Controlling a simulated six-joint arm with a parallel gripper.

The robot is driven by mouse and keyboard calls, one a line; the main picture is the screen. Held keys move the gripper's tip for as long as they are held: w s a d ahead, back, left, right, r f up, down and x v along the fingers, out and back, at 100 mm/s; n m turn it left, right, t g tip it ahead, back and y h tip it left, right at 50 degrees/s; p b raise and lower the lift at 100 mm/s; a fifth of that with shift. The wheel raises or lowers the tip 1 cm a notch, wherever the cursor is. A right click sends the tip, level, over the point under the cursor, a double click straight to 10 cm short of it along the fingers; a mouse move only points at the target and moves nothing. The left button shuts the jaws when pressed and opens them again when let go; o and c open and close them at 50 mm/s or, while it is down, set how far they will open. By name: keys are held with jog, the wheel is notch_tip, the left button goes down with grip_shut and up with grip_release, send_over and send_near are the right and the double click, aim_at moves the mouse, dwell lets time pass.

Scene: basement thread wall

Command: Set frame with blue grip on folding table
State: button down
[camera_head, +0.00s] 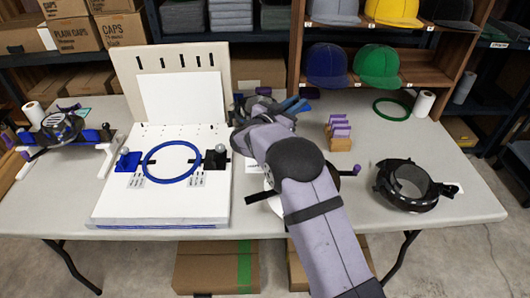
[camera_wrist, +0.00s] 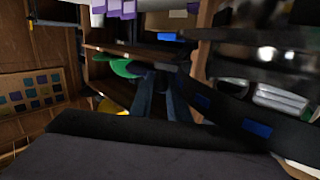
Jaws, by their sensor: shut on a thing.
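My gripper (camera_head: 290,104) is above the back middle of the folding table (camera_head: 460,185), beyond my forearm. In the wrist view, its two grey-blue fingers (camera_wrist: 158,98) point away from the camera. A dark curved band with blue patches (camera_wrist: 228,110), which looks like the frame with blue grip, runs beside the fingers and is large in the picture. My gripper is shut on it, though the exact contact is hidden. In the head view, my arm covers much of this area, and only small dark and blue parts show around the gripper.
A white board with a blue hoop (camera_head: 145,172) fills the table's left middle. A black ring-shaped frame (camera_head: 407,187) sits at right. Purple-topped blocks (camera_head: 340,135), a green ring (camera_head: 392,112) and a white roll (camera_head: 424,103) are behind it. A cap-frame device (camera_head: 62,128) stands far left. Shelved caps (camera_head: 378,66) rise behind.

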notch_tip(320, 180, down, 10)
jog(key=w+d+b, duration=0.1)
jog(key=shift+r, duration=0.25)
dwell(0.9)
jog(key=c, duration=1.7)
grip_release()
jog(key=shift+f, duration=0.15)
jog(key=shift+a, duration=0.1)
jog(key=v, duration=1.2)
